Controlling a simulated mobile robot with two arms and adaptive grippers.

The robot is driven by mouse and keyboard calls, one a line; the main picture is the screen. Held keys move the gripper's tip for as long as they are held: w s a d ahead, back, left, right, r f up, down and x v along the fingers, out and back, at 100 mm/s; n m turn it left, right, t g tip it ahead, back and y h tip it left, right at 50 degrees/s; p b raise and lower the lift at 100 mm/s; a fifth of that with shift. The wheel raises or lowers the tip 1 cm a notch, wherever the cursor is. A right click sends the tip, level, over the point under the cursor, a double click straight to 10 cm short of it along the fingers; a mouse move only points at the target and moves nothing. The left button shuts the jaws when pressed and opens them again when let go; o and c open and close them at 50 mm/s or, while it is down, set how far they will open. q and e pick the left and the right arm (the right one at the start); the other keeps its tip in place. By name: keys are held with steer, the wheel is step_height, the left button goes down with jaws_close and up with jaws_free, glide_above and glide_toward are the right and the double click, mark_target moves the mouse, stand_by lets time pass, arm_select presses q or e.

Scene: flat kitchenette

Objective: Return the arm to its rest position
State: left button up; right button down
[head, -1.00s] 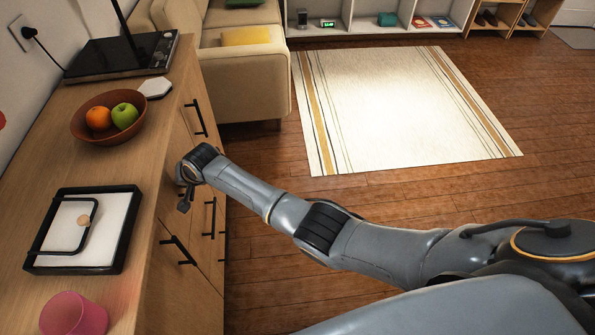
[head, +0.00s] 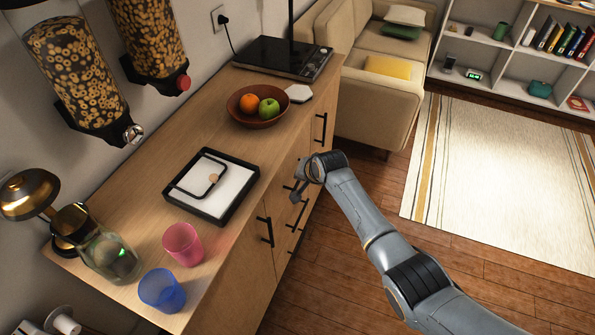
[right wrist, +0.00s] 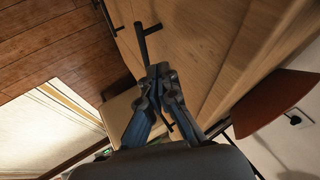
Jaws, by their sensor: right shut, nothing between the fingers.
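My right arm reaches in from the lower right in the head view. Its gripper (head: 298,193) points down beside the front of the wooden cabinet (head: 232,283), close to the drawer handles. In the right wrist view the two fingers (right wrist: 158,72) are together and empty. A black bar handle (right wrist: 143,42) lies just beyond the fingertips there; I cannot tell whether they touch it. My left gripper is in neither view.
On the cabinet top are a fruit bowl (head: 258,118), a black-framed tray (head: 240,193), a pink cup (head: 183,244), a blue cup (head: 162,290), a glass jar (head: 110,257) and a cooktop (head: 282,60). Floor (head: 330,275) is open beside the cabinet, with a rug (head: 500,185) beyond.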

steer(key=s+d+f+g+h, duration=0.1)
steer(key=s+d+f, duration=0.4)
steer(key=s+f, duration=0.3)
steer(key=s+d+f+n, duration=0.1)
steer(key=s+d+f, duration=0.3)
steer(key=s+f, duration=0.4)
steer(key=s+d+f+g+h, duration=0.1)
steer(key=s+d+f, duration=0.45)
steer(key=f, duration=0.45)
steer(key=s+d+f+n+g, duration=0.1)
steer(key=s+d+f, duration=0.2)
steer(key=s, duration=0.9)
steer(key=s+d+f+n+g+h, duration=0.1)
steer(key=s+d+f, duration=0.3)
steer(key=s, duration=0.8)
steer(key=s+d+f+n+g+h, duration=0.1)
steer(key=s+d+f, duration=0.3)
steer(key=s, duration=0.8)
steer(key=shift+s+d+n, duration=0.3)
steer(key=shift+d+n, duration=0.1)
steer(key=shift+d, duration=0.5)
steer(key=shift+f, duration=0.1)
